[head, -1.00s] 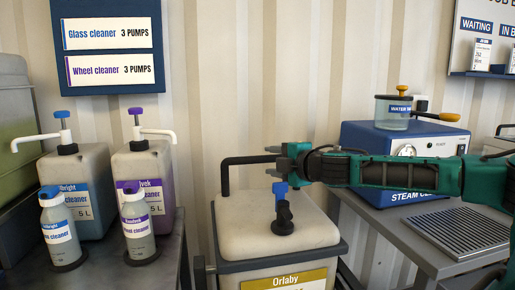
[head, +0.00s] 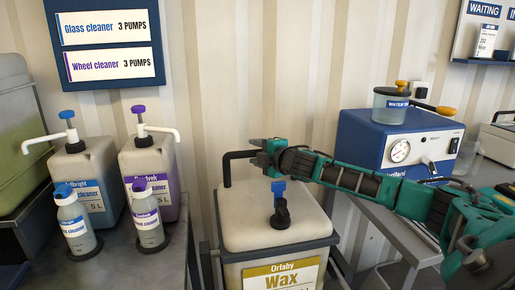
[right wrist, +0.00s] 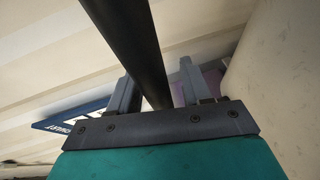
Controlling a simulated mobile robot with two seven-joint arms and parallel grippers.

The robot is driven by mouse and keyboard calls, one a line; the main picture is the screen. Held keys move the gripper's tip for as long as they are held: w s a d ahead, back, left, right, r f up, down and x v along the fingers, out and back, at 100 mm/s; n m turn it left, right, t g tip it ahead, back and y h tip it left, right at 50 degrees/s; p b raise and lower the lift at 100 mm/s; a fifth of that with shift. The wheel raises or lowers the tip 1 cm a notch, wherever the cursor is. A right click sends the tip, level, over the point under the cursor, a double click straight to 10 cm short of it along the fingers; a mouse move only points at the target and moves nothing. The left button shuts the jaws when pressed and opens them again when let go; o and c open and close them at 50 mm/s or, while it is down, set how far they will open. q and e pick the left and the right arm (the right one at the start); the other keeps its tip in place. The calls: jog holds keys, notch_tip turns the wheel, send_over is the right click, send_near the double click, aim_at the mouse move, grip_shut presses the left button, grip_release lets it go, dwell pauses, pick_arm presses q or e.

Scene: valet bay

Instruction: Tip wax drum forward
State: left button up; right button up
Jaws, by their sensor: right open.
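The wax drum (head: 270,228) is a cream container with a yellow Wax label, a blue tap at its front and a dark cradle frame around it. It stands upright. A black bar handle (head: 227,170) rises at its back left and bends over to the right. My right gripper (head: 256,152) is at the bent top of this handle. In the right wrist view the black bar (right wrist: 142,50) passes between the two open fingers (right wrist: 155,92), with a gap showing on the right side. My left gripper is not in view.
Two pump containers (head: 84,172) and two small bottles (head: 148,218) stand on the left table. A blue steam cleaner (head: 375,142) with a water jar (head: 392,107) stands on the right table. A sign (head: 108,38) hangs on the wall behind.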

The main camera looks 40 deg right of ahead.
grip_shut()
dwell(0.5)
